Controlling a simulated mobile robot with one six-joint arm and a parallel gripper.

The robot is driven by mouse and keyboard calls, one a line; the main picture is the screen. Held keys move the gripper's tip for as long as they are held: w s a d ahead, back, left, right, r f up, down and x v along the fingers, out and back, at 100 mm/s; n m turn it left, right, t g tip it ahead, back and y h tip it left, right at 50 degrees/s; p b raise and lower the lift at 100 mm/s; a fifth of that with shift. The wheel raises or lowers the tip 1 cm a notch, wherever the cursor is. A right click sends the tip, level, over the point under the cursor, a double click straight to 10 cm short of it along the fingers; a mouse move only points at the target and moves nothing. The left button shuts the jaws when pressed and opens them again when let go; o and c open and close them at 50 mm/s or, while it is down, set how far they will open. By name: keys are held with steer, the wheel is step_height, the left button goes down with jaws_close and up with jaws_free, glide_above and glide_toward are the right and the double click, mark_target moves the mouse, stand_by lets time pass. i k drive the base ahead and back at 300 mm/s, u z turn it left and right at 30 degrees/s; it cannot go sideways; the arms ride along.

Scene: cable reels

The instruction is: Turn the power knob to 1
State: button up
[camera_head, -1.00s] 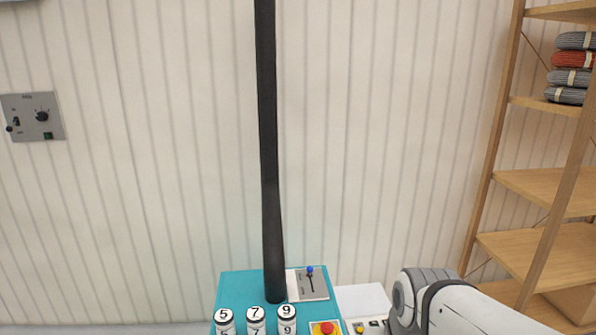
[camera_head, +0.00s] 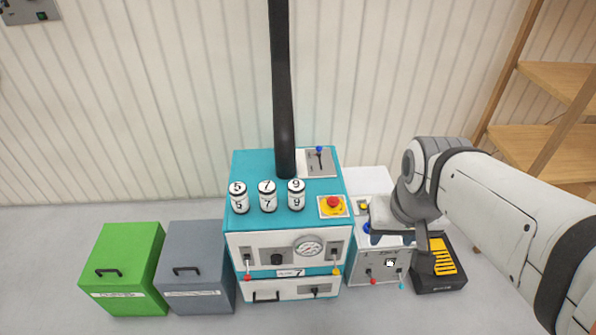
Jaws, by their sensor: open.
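A teal cabinet (camera_head: 240,178) stands in the middle, with a white front panel (camera_head: 262,242). A black round knob (camera_head: 278,258) sits on that panel, left of a dial gauge (camera_head: 309,246). A grey box (camera_head: 362,264) to its right has switches and a small pale knob (camera_head: 390,262) on its front. The labels are too small to read, so I cannot tell which knob is the power knob. My gripper (camera_head: 400,236) is open over the grey box and partly hides its top. Its fingertips are hard to make out.
Number drums (camera_head: 267,196) and a red emergency button (camera_head: 333,204) top the cabinet. A black pipe (camera_head: 283,90) rises behind. Green (camera_head: 125,250) and grey (camera_head: 197,245) bins stand left, a black-and-yellow box (camera_head: 440,282) right. A grey panel (camera_head: 30,10) hangs on the wall.

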mark_target(277, 259)
steer(key=z, duration=0.05)
steer(key=k, duration=0.5)
steer(key=u, duration=0.4)
steer(key=i, duration=0.4)
steer(key=u, duration=0.8)
steer(key=k, duration=0.95)
steer(key=z, duration=0.25)
steer(key=i, duration=0.95)
steer(key=z, duration=0.05)
